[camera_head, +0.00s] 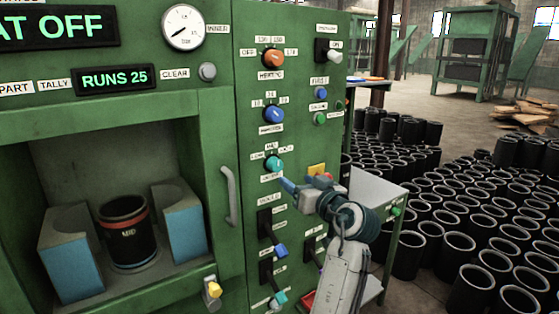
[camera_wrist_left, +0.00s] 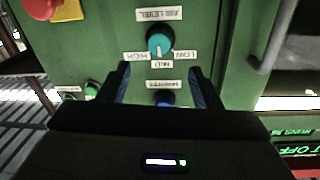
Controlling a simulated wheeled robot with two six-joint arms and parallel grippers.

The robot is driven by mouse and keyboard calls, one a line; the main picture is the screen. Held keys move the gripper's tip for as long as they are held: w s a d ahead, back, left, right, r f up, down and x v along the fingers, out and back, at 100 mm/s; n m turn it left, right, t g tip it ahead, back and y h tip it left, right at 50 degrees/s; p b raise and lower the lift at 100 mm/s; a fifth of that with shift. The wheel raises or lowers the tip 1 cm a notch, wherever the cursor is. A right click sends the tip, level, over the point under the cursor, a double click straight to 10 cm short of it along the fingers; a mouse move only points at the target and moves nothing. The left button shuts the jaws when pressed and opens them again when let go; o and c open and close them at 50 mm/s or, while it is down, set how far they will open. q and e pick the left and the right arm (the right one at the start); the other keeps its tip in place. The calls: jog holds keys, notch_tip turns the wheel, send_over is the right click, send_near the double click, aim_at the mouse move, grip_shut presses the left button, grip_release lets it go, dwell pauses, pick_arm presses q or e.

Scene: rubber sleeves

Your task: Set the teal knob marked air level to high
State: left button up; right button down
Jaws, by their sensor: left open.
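The teal air level knob (camera_head: 274,162) is on the green cabinet's front panel, under a blue knob. In the left wrist view the teal knob (camera_wrist_left: 160,41) appears upside down, with AIR LEVEL above it, HIGH at its left, MID below and LOW at its right. Its pale pointer mark appears to face MID. My left gripper (camera_head: 289,183) is just in front of the panel, below and right of the knob. Its open fingers (camera_wrist_left: 160,75) show in the left wrist view, apart from the knob, which lies beyond them between the tips. My right gripper is not in view.
A red button on a yellow plate (camera_head: 316,169) is close to my left gripper. An orange knob (camera_head: 272,58) and a blue knob (camera_head: 273,114) are above. Levers (camera_head: 280,250) are below. A door handle (camera_head: 229,196) is at the left. Black sleeves (camera_head: 470,245) cover the floor at right.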

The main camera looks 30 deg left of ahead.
aim_at(278, 167)
pick_arm(q)
jog(key=p+x, duration=0.2)
jog(key=x, duration=0.7)
jog(key=shift+p, duration=0.3)
jog(key=shift+w+a+f, duration=0.1)
jog(key=shift+w+a, duration=0.15)
jog(key=shift+a, duration=0.3)
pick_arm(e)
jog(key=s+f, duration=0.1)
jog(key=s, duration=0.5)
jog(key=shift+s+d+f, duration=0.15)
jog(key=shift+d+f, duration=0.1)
pick_arm(q)
jog(key=c, duration=1)
